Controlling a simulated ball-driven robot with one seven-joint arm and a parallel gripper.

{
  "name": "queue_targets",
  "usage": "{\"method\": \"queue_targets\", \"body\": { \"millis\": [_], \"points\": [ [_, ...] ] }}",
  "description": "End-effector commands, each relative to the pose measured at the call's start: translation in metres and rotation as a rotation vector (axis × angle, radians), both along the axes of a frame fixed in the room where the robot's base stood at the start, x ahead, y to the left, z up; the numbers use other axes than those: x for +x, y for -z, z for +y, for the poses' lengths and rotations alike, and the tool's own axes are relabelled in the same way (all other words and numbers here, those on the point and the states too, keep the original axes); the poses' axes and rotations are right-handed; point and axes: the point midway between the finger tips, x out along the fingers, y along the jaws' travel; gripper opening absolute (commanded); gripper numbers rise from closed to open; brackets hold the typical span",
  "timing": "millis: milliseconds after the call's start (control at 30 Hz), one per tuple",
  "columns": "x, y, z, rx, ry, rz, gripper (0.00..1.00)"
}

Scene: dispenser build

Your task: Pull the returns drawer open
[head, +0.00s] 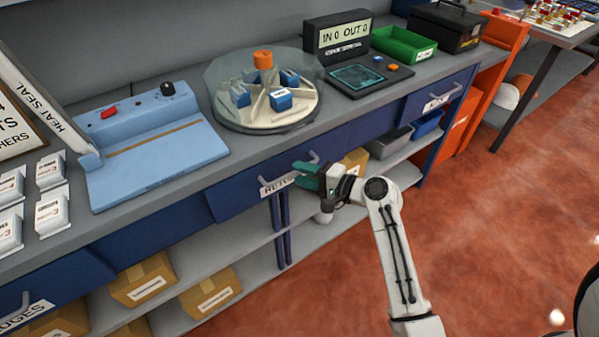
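The returns drawer (235,200) is a wide dark blue front under the middle of the grey counter. It looks closed, its front close below the counter edge. Its white label (275,185) is partly covered by my gripper, and only the first letters can be read. A grey bar handle (313,157) runs along the front above the label. My gripper (301,175) has green fingers and is at the right part of the handle, pointing left toward the drawer. The fingers look apart. I cannot tell whether they touch the handle or are around it.
On the counter are a blue heat sealer (155,160), a round carousel (265,100), a counter display (340,38) and a green tray (403,45). Another labelled drawer (437,105) is at the right. Cardboard boxes (210,293) stand on shelves below. The red floor in front is clear.

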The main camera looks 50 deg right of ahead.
Motion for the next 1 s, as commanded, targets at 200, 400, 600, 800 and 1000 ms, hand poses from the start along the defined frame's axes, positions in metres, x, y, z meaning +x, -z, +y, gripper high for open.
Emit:
{"method": "queue_targets", "body": {
  "millis": [200, 400, 600, 800, 1000],
  "points": [
    [0.0138, 0.0027, 0.0020, -0.002, 0.000, 0.001, 0.37],
    [0.0147, 0.0029, 0.0022, -0.002, 0.000, 0.001, 0.37],
    [0.0145, 0.0029, 0.0020, -0.002, 0.000, 0.001, 0.25],
    [0.0144, 0.0028, 0.0020, -0.002, 0.000, 0.001, 0.06],
    [0.0142, 0.0030, 0.0020, -0.002, -0.001, 0.002, 0.00]
  ]
}}
